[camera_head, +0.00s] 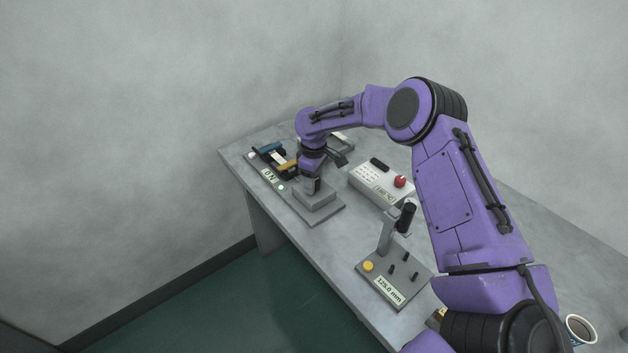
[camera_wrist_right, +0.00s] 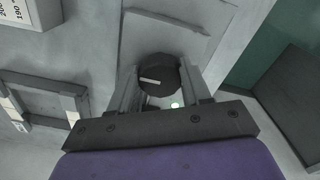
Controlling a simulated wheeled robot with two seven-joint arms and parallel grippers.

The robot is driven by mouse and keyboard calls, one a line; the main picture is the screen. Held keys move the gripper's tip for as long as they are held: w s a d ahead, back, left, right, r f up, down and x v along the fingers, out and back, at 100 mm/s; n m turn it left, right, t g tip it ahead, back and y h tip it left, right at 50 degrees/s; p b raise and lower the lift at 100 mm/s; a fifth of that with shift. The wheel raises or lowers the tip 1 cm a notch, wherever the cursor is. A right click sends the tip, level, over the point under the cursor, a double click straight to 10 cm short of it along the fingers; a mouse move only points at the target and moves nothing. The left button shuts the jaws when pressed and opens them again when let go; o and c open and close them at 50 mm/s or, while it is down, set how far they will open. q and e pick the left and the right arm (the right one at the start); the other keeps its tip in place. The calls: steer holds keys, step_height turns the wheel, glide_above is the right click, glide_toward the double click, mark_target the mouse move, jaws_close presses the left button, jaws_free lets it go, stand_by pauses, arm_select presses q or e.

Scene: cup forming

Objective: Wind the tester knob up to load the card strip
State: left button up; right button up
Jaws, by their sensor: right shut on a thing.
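The tester is a grey base (camera_head: 330,213) with a raised block (camera_head: 317,196), standing near the table's far left edge. Its display (camera_head: 269,175) reads 0 N, and a small pale light (camera_head: 281,187) shows beside it. A pale strip (camera_head: 278,158) lies between a blue part (camera_head: 270,147) and an orange part (camera_head: 286,166). The round dark knob (camera_wrist_right: 158,75) carries a white line, roughly level in the right wrist view. My right gripper (camera_head: 313,188) points down over the block, its fingers on both sides of the knob, shut on it. The head view mostly hides the knob. My left gripper is not in view.
A white box (camera_head: 365,181) with a red button (camera_head: 400,181) stands right of the tester. Nearer is a grey stand (camera_head: 383,244) with a black handle, pegs and a 125.0 mm label. A cup (camera_head: 580,330) is at lower right. Walls close off the back.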

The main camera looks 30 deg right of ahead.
steer(key=shift+s+m+p, duration=0.1)
steer(key=shift+m+p, duration=0.4)
steer(key=shift+p, duration=0.15)
steer(key=shift+r+m+p, duration=0.1)
steer(key=shift+m+p, duration=0.9)
steer(key=shift+p, duration=0.05)
steer(key=m+p, duration=0.1)
steer(key=m, duration=0.1)
steer(key=shift+m, duration=0.3)
steer(key=shift+a+f+m+p, duration=0.15)
steer(key=shift+m+p, duration=0.2)
steer(key=shift+m, duration=0.45)
steer(key=shift+d+f+m+p, duration=0.15)
steer(key=shift+m+p, duration=0.15)
steer(key=shift+m, duration=0.5)
steer(key=shift+a, duration=0.1)
steer(key=o, duration=1.1)
steer(key=shift+c, duration=0.2)
